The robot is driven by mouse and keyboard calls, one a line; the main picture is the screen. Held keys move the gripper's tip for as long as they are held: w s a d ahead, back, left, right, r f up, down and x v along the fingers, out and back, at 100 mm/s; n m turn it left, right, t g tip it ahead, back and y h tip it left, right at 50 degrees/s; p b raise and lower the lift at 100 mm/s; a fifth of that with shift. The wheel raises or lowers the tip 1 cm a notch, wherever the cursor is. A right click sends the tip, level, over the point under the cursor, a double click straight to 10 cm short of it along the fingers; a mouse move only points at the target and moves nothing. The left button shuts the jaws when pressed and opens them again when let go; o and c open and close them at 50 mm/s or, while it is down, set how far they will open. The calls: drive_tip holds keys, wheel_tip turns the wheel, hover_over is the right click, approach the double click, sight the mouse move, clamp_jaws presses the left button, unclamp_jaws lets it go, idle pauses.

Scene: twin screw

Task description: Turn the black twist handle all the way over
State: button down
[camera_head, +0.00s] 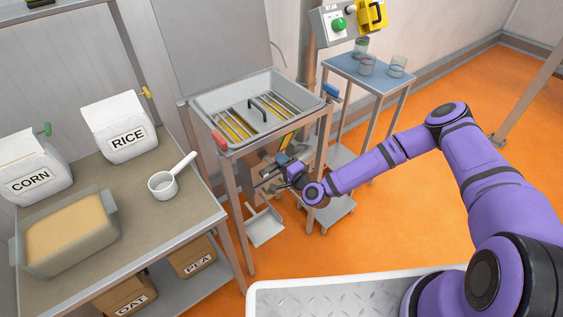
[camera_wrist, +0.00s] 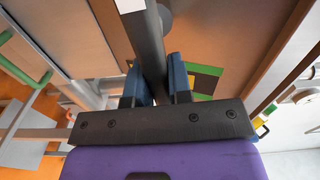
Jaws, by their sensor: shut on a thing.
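The black twist handle (camera_wrist: 148,45) shows in the wrist view as a dark bar with a white patch near its far end. It runs up from between the two blue fingers of my gripper (camera_wrist: 156,76), which are shut on it. A dark round part stands just right of the bar. In the head view, my gripper (camera_head: 276,172) is below the grey steel basin, among the stand's legs. The handle is hard to make out there, and my gripper and the stand partly hide that area.
The basin (camera_head: 205,105) holds slotted grates and a black pull handle. A dustpan (camera_head: 265,226) lies below. A table (camera_head: 190,205) at left bears CORN and RICE bags, a scoop and a tub. A blue-topped stand (camera_head: 345,70) with beakers stands behind.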

drive_tip(key=shift+f, duration=0.1)
drive_tip(key=c, duration=1)
unclamp_jaws()
drive_tip(key=shift+c, duration=0.2)
drive_tip(key=shift+s, duration=0.1)
drive_tip(key=v, duration=1)
drive_tip(key=shift+s+d, duration=0.3)
drive_tip(key=shift+w, duration=0.1)
